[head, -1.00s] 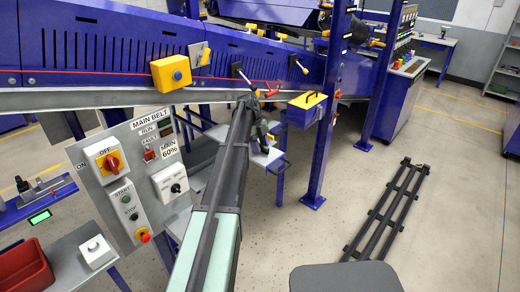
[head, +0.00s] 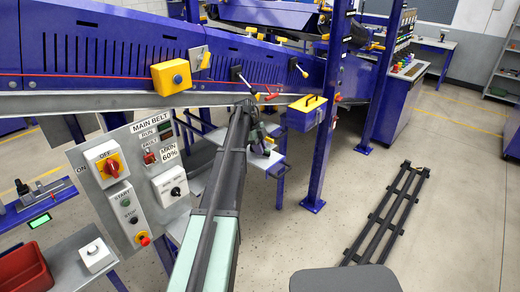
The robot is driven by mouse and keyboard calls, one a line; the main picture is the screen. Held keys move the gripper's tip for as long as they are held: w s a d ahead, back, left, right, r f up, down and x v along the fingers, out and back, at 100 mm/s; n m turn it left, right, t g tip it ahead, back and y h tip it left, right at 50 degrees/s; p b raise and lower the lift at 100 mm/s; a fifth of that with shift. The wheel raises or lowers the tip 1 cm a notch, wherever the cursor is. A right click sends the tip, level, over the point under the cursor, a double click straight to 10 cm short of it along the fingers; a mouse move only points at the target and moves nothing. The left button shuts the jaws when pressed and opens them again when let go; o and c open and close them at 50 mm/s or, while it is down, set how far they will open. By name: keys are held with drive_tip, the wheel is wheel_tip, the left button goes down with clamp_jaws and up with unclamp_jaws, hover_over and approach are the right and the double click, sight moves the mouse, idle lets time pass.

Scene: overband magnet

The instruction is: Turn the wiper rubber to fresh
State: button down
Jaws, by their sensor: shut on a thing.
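My gripper (head: 256,101) is small and far off at the end of my arm, just in front of the long blue belt frame (head: 120,50). It is at a thin red handle (head: 270,95) below the frame's lower right part and appears shut on it. The jaws are partly hidden by my wrist, so the exact grip is unclear. I cannot pick out the wiper rubber at this size.
A control panel (head: 135,185) stands close to the left of my arm. A yellow-topped blue box (head: 306,110) and a blue post (head: 322,130) are right of my gripper. A dark rail frame (head: 388,215) lies on the floor at right, with clear floor around it.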

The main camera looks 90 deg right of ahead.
drive_tip(key=n, duration=0.2)
drive_tip(key=n+h, duration=0.1)
drive_tip(key=n, duration=0.1)
drive_tip(key=shift+n+g+h, duration=0.3)
drive_tip(key=n+h, duration=0.1)
drive_tip(key=n, duration=0.2)
drive_tip(key=shift+n, duration=0.3)
drive_tip(key=n+h, duration=0.2)
drive_tip(key=n, duration=0.2)
drive_tip(key=shift+t, duration=0.4)
drive_tip(key=n+t+h, duration=0.1)
drive_tip(key=n, duration=0.5)
drive_tip(key=n+t+h, duration=0.1)
drive_tip(key=n, duration=0.1)
drive_tip(key=shift+n+t, duration=0.3)
drive_tip(key=n+t, duration=0.1)
drive_tip(key=n, duration=0.2)
drive_tip(key=shift+n, duration=0.4)
drive_tip(key=n+t, duration=0.2)
drive_tip(key=n, duration=0.2)
drive_tip(key=shift+n+t+y, duration=0.6)
drive_tip(key=shift+n+t, duration=0.1)
drive_tip(key=shift+n, duration=1.5)
